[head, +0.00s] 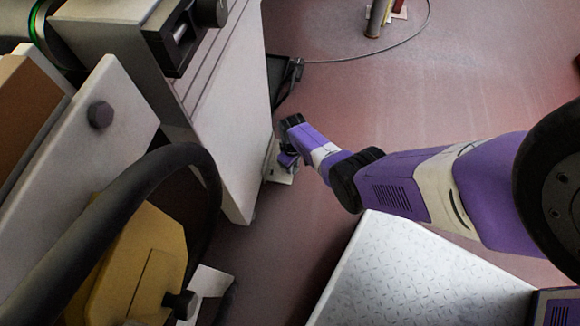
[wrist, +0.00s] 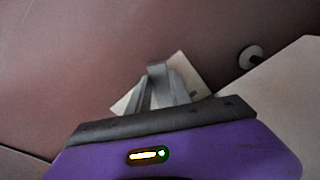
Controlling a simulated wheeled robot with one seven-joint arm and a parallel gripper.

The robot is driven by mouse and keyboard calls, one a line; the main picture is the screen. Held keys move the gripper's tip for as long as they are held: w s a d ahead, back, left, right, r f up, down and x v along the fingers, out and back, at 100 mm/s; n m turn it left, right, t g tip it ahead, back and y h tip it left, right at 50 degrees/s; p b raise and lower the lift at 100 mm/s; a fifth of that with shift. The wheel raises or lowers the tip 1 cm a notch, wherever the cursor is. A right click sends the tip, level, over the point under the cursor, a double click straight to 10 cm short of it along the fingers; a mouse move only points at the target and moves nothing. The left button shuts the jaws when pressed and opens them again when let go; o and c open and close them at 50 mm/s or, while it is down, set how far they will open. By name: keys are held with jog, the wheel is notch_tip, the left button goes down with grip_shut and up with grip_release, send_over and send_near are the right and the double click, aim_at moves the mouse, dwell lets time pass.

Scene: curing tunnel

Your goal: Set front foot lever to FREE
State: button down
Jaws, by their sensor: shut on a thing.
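My gripper (head: 288,158) reaches down to floor level beside the base of the light grey cabinet (head: 228,130). A small pale plate (head: 281,176) lies under it there. In the wrist view my gripper's grey fingers (wrist: 159,92) are closed together over the same pale plate (wrist: 189,72), which carries small dark marks I cannot read. The fingers are shut on a short grey piece, apparently the front foot lever (wrist: 157,69). The fingers hide most of it, so its setting cannot be told.
A patterned white platform (head: 420,275) stands below my arm. A cylindrical post (head: 378,18) on a pale plate stands at the top, with a cable running past. A dark curved hoop (head: 150,170) and yellow housing (head: 135,265) fill the lower left. Open floor (head: 360,100) lies right of the cabinet.

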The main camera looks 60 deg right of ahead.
jog(key=n, duration=0.1)
jog(key=d+n, duration=0.1)
jog(key=n, duration=0.1)
jog(key=d+n, duration=0.1)
jog(key=n, duration=0.1)
jog(key=shift+w+b, duration=0.1)
jog(key=shift+b, duration=0.3)
jog(key=shift+n, duration=0.3)
jog(key=c, duration=1.2)
grip_release()
jog(key=shift+o, duration=0.2)
jog(key=shift+r, duration=0.1)
notch_tip(320, 180, up, 8)
jog(key=p, duration=0.5)
jog(key=shift+f, duration=0.2)
